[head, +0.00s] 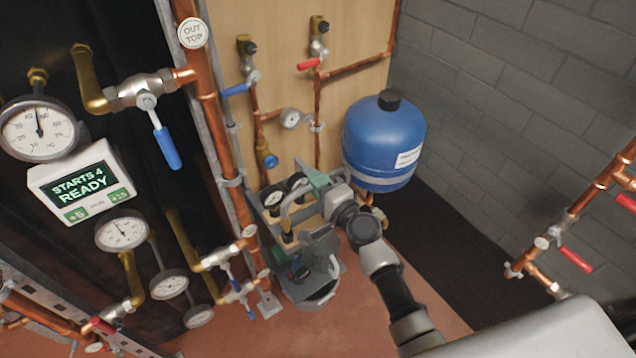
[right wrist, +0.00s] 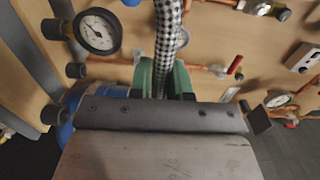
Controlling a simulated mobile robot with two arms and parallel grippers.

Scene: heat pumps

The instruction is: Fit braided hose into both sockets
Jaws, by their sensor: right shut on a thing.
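My right gripper (head: 322,190) reaches in from the lower right, in front of the wooden board beside the blue tank. In the right wrist view its green finger pads (right wrist: 165,80) are shut on the black-and-white braided hose (right wrist: 169,40). The hose runs up out of the top of that view; its lower part is hidden behind the gripper body. Black round fittings (right wrist: 77,70) stand to the left of the hose; I cannot tell whether they are the sockets. In the head view the hose is hard to make out. My left gripper is not in view.
A pressure gauge (right wrist: 97,32) is close left of the hose. A blue tank (head: 384,140) hangs right of the gripper. A bucket (head: 308,290) stands below on the floor. A vertical copper pipe (head: 222,140) and several gauges are at left. Dark floor at right is clear.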

